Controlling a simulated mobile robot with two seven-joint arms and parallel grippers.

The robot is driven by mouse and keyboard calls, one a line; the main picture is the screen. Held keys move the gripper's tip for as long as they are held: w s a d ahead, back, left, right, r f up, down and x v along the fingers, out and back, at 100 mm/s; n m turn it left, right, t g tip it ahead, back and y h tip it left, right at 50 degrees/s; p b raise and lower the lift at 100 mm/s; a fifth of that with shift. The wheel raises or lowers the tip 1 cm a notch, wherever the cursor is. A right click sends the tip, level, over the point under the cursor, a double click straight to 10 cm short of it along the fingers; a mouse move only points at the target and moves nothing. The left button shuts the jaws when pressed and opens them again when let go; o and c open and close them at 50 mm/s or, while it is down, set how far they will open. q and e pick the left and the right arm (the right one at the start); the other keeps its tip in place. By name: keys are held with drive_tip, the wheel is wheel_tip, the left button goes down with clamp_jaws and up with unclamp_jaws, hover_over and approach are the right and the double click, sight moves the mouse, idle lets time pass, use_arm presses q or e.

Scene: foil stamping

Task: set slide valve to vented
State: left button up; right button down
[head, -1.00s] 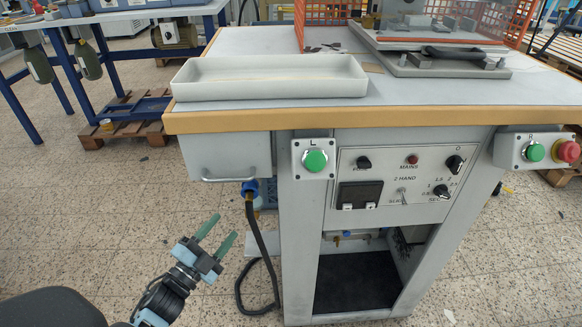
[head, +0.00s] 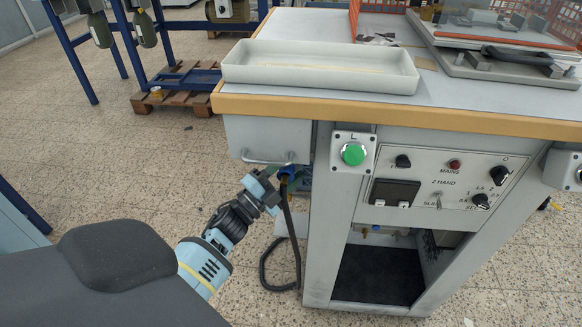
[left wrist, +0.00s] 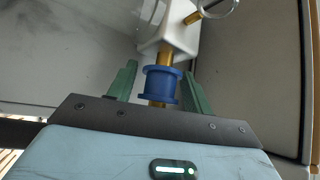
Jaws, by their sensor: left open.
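The slide valve shows in the left wrist view as a blue flanged sleeve (left wrist: 161,86) on a brass tube, below a white block (left wrist: 178,35). In the head view the blue sleeve (head: 288,171) is small, under the bench's left end, partly hidden by my gripper. My left gripper (head: 272,183) is at the valve. In the left wrist view its green fingers (left wrist: 159,76) are open, one on each side of the sleeve. The gap looks small on the right; I cannot tell whether a finger touches. My right gripper is not in view.
A black hose (head: 296,235) hangs from the valve to the floor. The grey bench cabinet (head: 330,230) stands right of the gripper, with a green button (head: 353,154) and a control panel (head: 440,180). A handled grey box (head: 262,137) is just above.

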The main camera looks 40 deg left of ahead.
use_arm(q)
drive_tip(key=shift+w+d+r, duration=0.1)
drive_tip(key=shift+w, duration=0.35)
clamp_jaws()
drive_tip(key=shift+s+d+p, duration=0.45)
drive_tip(key=shift+s+d, duration=0.1)
drive_tip(key=shift+s, duration=0.3)
unclamp_jaws()
drive_tip(key=shift+s, duration=0.1)
drive_tip(key=v, duration=0.7)
drive_tip(key=shift+s+b, duration=0.3)
drive_tip(key=shift+s, duration=0.05)
